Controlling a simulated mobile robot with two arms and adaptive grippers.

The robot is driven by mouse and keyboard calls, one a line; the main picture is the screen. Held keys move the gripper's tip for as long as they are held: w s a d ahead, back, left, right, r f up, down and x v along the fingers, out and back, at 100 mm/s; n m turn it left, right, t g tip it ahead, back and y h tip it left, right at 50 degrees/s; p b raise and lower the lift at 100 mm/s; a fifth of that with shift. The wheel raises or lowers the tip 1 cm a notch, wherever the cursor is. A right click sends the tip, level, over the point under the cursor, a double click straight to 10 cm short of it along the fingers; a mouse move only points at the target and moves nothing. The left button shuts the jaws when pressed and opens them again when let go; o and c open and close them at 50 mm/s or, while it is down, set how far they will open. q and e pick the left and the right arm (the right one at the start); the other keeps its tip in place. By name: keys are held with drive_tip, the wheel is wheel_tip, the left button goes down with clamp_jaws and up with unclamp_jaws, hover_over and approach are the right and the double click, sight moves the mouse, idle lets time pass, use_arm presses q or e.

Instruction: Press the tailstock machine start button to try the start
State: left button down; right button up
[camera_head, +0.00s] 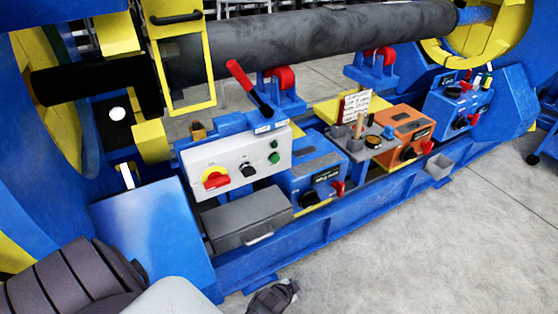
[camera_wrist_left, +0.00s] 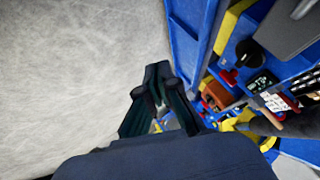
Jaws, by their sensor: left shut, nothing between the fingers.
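I cannot read which controls belong to the tailstock machine. My left gripper (camera_head: 274,297) is low at the bottom edge, in front of the blue base and apart from the panels. In the wrist view it is shut and empty (camera_wrist_left: 158,74).
A grey lidded box (camera_head: 247,218) sits below the white panel. Between the ends stand a blue box (camera_head: 312,175), an orange box (camera_head: 405,130) and a written sign (camera_head: 356,105). A long dark cylinder (camera_head: 330,45) lies above on rollers. The floor (camera_head: 430,240) at front right is clear.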

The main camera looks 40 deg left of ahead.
use_arm(q)
drive_tip(key=w+a+r+t+y, duration=0.1)
drive_tip(key=w+a+r, duration=0.2)
drive_tip(key=r, duration=0.6)
drive_tip(key=w+a+r+m+t+y, duration=0.1)
drive_tip(key=w+a+r, duration=0.3)
drive_tip(key=r, duration=0.5)
drive_tip(key=w+a+r+t+y, duration=0.2)
drive_tip(key=w+a+r+t, duration=0.1)
drive_tip(key=w+r, duration=0.4)
wheel_tip(320, 180, up, 3)
drive_tip(key=shift+w+a+r+y, duration=0.1)
drive_tip(key=shift+w+a+y, duration=0.25)
drive_tip(key=shift+a, duration=0.4)
use_arm(e)
drive_tip(key=shift+s+d+f, duration=0.1)
drive_tip(key=shift+s+d, duration=0.05)
drive_tip(key=shift+d, duration=0.05)
use_arm(q)
drive_tip(key=shift+a, duration=0.1)
use_arm(e)
drive_tip(key=shift+a, duration=0.2)
